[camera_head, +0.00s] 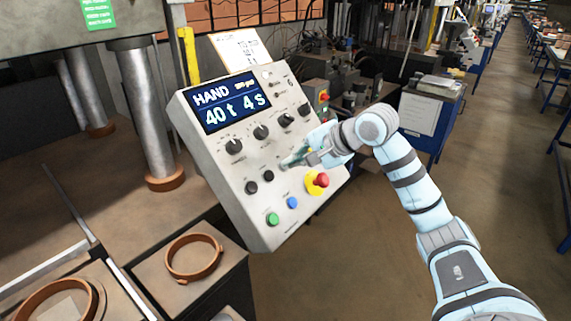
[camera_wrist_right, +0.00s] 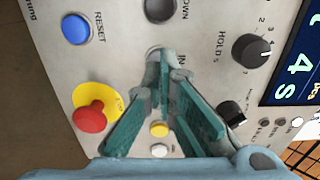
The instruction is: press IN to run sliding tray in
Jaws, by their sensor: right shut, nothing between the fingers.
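The grey control panel (camera_head: 235,155) stands tilted in the middle of the head view, with a lit display (camera_head: 230,100) reading HAND, 40 t, 4 s. My right gripper (camera_head: 287,163) is shut and empty, its fingertips at the panel face right of two black buttons. In the right wrist view the shut fingertips (camera_wrist_right: 158,58) lie beside the IN label (camera_wrist_right: 182,65) and cover the button there; I cannot tell whether they touch it. The DOWN button (camera_wrist_right: 160,9) shows beyond them. Which part at the left is the sliding tray is unclear. My left gripper is out of view.
A red stop knob (camera_head: 320,180) on a yellow base, a blue RESET button (camera_head: 292,202) and a green button (camera_head: 272,219) sit low on the panel near my gripper. A brown ring (camera_head: 168,262) lies on a block at lower left. Steel columns (camera_head: 146,115) stand behind.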

